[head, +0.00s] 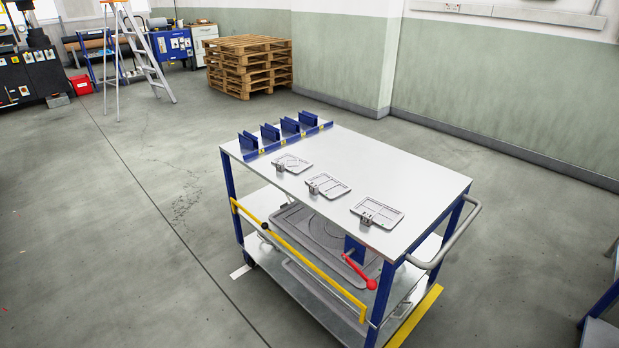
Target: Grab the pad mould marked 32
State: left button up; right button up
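Three flat grey pad moulds lie apart in a row on the white top of a blue-framed trolley (420,178). One mould (294,163) is at the left, nearest the blue holders. A second mould (330,185) is in the middle. A third mould (381,211) is at the right. Each has a small block-like grip on its near left side. Any numbers on them are too small to read, so I cannot tell which is marked 32. Neither of my grippers shows in the head view.
A blue rack (286,137) with several upright holders lines the trolley's left end. A yellow bar (300,262) and a red-knobbed lever (361,272) are on the near side. A handle (455,240) sticks out at right. Pallets (249,67) and a stepladder (143,55) stand behind. Floor at left is clear.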

aim_at(289, 161)
jog(key=z, duration=0.3)
jog(key=i+j+z, duration=0.15)
jog(key=j+z, duration=0.25)
jog(key=i+j+z, duration=0.1)
jog(key=j+z, duration=0.3)
jog(key=i+j+z, duration=0.15)
jog(key=j, duration=0.65)
jog(key=j+z, duration=0.1)
jog(key=j, duration=0.7)
jog(key=i, duration=0.05)
